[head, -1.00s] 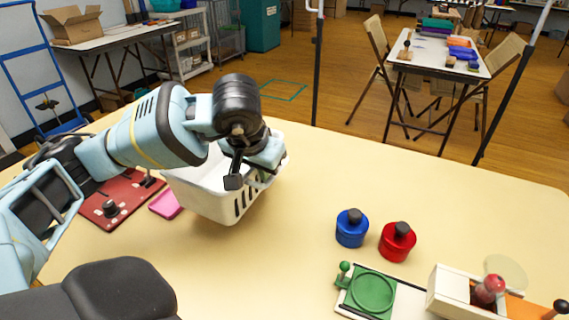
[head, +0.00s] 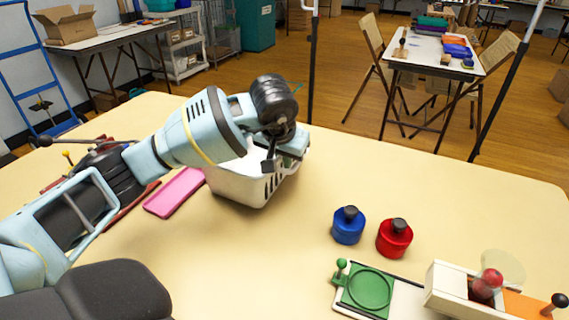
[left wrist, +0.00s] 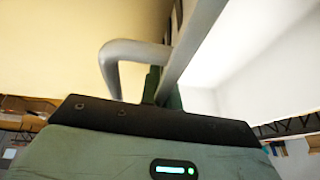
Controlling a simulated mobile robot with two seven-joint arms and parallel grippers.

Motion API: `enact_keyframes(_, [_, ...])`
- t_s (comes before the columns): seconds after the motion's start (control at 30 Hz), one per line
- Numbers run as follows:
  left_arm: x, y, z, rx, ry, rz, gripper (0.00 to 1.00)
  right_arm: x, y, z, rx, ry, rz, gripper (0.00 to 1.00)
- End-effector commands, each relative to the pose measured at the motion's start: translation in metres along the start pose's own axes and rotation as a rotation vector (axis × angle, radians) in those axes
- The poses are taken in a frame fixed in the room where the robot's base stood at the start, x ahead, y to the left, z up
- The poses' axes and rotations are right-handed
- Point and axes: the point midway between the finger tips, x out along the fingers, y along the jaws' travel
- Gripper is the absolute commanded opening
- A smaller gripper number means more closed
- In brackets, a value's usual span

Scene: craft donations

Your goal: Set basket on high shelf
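A white basket (head: 240,188) with slots in its side is in the middle left of the head view, at the far part of the cream table. My left gripper (head: 270,163) is at the basket's far right rim, and my arm hides much of its top. In the left wrist view, the pale basket wall (left wrist: 235,60) fills the right side, and its rim runs in between the fingers of my left gripper (left wrist: 162,88). The gripper looks shut on this rim. Whether the basket touches the table is hard to tell. My right gripper is out of view. No high shelf is clearly visible.
A pink tray (head: 175,192) lies left of the basket. Blue (head: 348,228) and red (head: 394,240) jars stand at the right, with a green-and-white device (head: 370,290) in front. The table between basket and jars is clear. Dark posts (head: 313,70) rise beyond its far edge.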

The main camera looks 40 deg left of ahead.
Motion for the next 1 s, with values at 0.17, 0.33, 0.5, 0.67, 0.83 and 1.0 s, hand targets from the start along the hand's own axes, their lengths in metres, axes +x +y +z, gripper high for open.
enact_keyframes(0.17, [0.0123, 0.001, 0.0052, 0.0, 0.001, -0.001, 0.0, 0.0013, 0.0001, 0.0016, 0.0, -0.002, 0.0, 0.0])
enact_keyframes(0.33, [0.0116, 0.001, 0.0048, 0.0, 0.001, 0.0, 0.0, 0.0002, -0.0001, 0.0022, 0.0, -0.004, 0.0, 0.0])
enact_keyframes(0.5, [0.0147, 0.0014, 0.0063, 0.001, 0.0, 0.0, 0.06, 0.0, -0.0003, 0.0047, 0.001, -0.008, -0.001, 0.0])
enact_keyframes(0.67, [0.0144, 0.0014, 0.0062, 0.0, 0.0, 0.0, 0.25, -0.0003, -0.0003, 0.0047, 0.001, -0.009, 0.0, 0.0])
enact_keyframes(0.83, [0.0144, 0.0014, 0.0062, 0.0, 0.0, 0.0, 0.25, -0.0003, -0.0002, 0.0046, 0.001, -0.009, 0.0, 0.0])
enact_keyframes(1.0, [0.0109, 0.0012, 0.0048, 0.0, 0.0, 0.0, 0.25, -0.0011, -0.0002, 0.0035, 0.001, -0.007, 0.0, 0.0])
